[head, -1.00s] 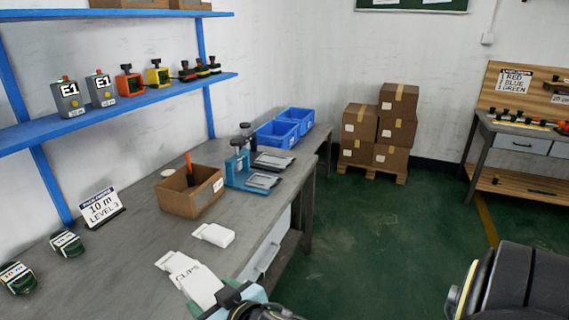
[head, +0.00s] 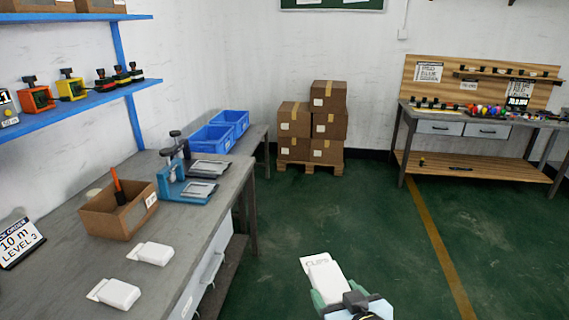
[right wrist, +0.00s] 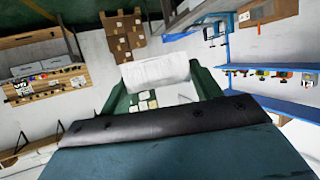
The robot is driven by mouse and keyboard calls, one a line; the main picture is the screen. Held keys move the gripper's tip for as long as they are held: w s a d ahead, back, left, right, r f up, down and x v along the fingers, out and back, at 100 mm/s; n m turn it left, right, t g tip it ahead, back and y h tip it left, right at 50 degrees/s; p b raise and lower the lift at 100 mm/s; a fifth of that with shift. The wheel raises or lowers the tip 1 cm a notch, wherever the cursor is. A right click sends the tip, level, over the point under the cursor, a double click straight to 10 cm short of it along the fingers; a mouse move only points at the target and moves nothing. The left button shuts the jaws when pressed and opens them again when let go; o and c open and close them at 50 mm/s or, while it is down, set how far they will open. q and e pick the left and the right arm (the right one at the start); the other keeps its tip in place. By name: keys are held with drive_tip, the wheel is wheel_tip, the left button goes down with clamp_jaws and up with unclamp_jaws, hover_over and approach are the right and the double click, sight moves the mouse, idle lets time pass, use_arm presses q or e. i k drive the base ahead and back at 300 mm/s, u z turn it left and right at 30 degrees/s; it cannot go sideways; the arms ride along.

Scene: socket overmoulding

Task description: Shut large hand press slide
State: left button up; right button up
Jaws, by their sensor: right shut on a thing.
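Two blue hand presses with dark-knobbed posts stand side by side on the grey bench in the head view. The nearer press (head: 172,190) and the farther press (head: 180,151) each have a flat grey slide plate on the right, apparently extended outward. Which is the large one is hard to tell. My right gripper (head: 326,292) has green fingers and is shut on a white pack marked CLIPS (head: 322,272), held over the floor, well to the right of the presses. The pack also shows between the fingers in the right wrist view (right wrist: 155,72). My left gripper is out of view.
An open cardboard box (head: 110,221) stands in front of the presses, with two white packs (head: 150,253) nearer me. Blue bins (head: 211,139) stand behind them. Stacked cartons (head: 312,125) and a wooden workbench (head: 480,165) are beyond. The green floor between is clear.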

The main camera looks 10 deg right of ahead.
sight(209, 166)
drive_tip(key=z, duration=0.9)
drive_tip(key=i, duration=3.1)
drive_tip(key=u, duration=3.05)
drive_tip(key=i, duration=0.55)
drive_tip(key=z, duration=0.1)
